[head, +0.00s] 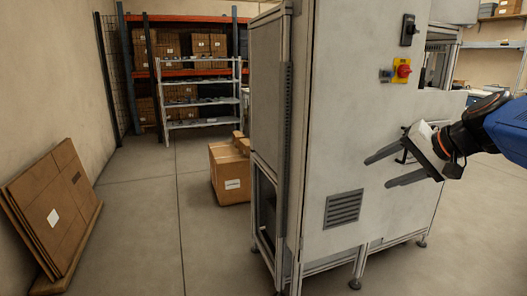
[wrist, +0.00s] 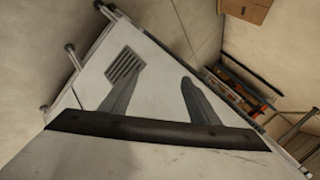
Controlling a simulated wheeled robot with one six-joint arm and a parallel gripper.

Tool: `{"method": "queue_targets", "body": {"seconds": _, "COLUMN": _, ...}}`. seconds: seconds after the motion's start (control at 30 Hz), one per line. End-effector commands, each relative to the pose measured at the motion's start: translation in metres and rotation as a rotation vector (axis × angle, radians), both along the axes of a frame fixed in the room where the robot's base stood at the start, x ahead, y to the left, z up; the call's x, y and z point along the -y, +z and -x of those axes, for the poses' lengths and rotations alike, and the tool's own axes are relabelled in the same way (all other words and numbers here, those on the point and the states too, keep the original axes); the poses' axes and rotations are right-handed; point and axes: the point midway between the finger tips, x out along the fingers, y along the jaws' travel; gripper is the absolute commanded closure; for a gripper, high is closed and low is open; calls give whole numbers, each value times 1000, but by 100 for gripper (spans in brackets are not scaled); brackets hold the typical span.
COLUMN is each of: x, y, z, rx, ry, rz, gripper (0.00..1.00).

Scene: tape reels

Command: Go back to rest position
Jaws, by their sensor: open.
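My gripper (head: 377,171) is at the right of the head view, with its two long grey fingers spread apart and pointing left. Nothing is between the fingers. It hangs in front of the side panel of a large grey machine cabinet (head: 345,100), above and to the right of its vent grille. I cannot tell how much space lies between the fingertips and the panel. In the wrist view the two fingers (wrist: 155,97) show apart and empty, with the cabinet's panel and vent (wrist: 124,66) beyond them.
A cardboard box (head: 230,175) stands on the floor left of the cabinet. Flattened cardboard (head: 55,200) leans on the left wall. A metal shelf rack (head: 200,102) stands at the back, before orange racking with boxes. The floor (head: 150,235) between is clear.

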Motion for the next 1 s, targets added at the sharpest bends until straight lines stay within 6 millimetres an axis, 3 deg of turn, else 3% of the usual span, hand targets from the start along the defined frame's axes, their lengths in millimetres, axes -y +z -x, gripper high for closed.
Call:
{"method": "queue_targets", "body": {"seconds": 0.03, "x": -16, "y": -20, "z": 23, "rx": -28, "ry": 37, "rz": 55, "gripper": 45}}
{"method": "queue_targets", "body": {"seconds": 0.2, "x": -38, "y": -86, "z": 93, "rx": -114, "ry": 142, "rz": 262, "gripper": 45}}
{"method": "queue_targets", "body": {"seconds": 0.4, "x": -38, "y": -155, "z": 167, "rx": -167, "ry": 264, "rz": 510, "gripper": 45}}
{"method": "queue_targets", "body": {"seconds": 0.5, "x": -31, "y": -179, "z": 192, "rx": -176, "ry": 312, "rz": 611, "gripper": 45}}
{"method": "queue_targets", "body": {"seconds": 0.7, "x": -21, "y": -204, "z": 216, "rx": -177, "ry": 362, "rz": 725, "gripper": 45}}
{"method": "queue_targets", "body": {"seconds": 1.0, "x": -19, "y": -207, "z": 218, "rx": -177, "ry": 367, "rz": 740, "gripper": 45}}
